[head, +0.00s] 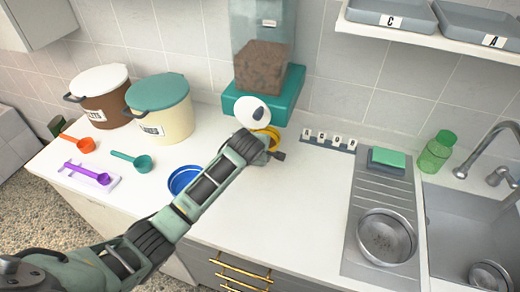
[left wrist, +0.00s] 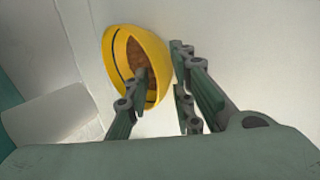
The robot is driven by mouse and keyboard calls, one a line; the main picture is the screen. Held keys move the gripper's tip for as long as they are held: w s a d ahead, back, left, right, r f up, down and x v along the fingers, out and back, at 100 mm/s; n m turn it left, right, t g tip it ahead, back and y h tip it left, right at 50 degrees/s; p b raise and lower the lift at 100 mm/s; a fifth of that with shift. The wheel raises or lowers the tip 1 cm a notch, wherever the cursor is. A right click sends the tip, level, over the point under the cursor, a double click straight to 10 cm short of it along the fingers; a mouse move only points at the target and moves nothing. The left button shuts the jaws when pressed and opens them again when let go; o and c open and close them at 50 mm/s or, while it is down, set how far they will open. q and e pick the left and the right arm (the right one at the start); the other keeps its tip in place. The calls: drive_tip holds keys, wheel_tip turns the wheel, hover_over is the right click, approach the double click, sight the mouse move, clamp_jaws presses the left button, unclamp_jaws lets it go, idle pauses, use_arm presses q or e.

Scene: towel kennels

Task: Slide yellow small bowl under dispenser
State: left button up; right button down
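The yellow small bowl (head: 270,135) is on the counter, just in front of the teal base of the dispenser (head: 262,58), mostly hidden behind my left arm. My left gripper (head: 276,153) is at the bowl. In the left wrist view, the bowl (left wrist: 161,65) shows a dark stripe and something brown inside. One finger of my left gripper (left wrist: 160,62) reaches into the bowl and the other is outside its wall, close to it. I cannot tell whether both fingers press on the wall. My right gripper is not in view.
A blue bowl (head: 184,179) sits left of my left arm. Lidded brown (head: 104,101) and cream (head: 165,110) bins stand behind several scoops. To the right are a lettered strip (head: 329,140), a metal bowl (head: 386,236) and the sink (head: 450,232). The counter's middle is clear.

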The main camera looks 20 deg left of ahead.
use_arm(q)
drive_tip(key=shift+w+f, duration=0.4)
drive_tip(key=shift+f, duration=0.05)
drive_tip(key=shift+c, duration=0.2)
clamp_jaws()
